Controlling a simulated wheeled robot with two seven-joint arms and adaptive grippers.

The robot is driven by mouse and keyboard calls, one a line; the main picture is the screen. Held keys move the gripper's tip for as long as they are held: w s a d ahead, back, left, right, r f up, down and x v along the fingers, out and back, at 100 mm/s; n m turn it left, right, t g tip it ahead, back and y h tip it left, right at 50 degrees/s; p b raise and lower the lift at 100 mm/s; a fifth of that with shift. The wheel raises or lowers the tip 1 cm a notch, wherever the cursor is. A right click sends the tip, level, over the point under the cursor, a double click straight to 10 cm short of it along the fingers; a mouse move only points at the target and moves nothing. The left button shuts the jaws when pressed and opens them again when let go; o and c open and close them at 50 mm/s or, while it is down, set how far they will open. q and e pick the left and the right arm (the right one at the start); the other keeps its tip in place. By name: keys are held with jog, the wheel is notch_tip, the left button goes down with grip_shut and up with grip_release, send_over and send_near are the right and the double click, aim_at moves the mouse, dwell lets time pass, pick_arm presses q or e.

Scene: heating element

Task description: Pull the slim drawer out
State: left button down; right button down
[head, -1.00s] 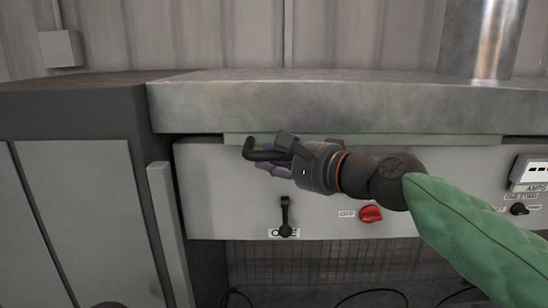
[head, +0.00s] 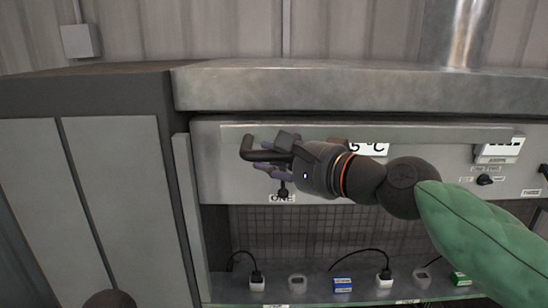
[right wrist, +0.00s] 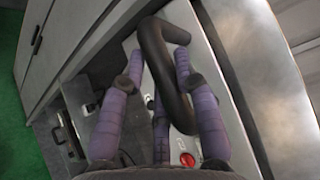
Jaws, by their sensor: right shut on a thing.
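The slim drawer (head: 430,131) is a thin greyish-green strip under the steel counter's edge, standing out in front of the grey control panel. Its black bent handle (head: 246,148) sticks out at the left end. My right gripper (head: 268,157) has its purple fingers shut around this handle. In the right wrist view the dark curved handle (right wrist: 160,60) lies between the purple fingers (right wrist: 155,85). The hand and forearm hide part of the drawer and panel. My left gripper is not in view.
The steel counter (head: 330,88) overhangs the grey panel (head: 225,170), which bears knobs and labels. A dark cabinet (head: 110,190) stands at left. Below, a shelf (head: 320,292) holds plugs, cables and small boxes (head: 342,285). Open space lies in front.

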jog(key=shift+w, duration=0.15)
jog(key=c, duration=1.2)
grip_release()
jog(key=shift+o, duration=0.2)
jog(key=v, duration=1.2)
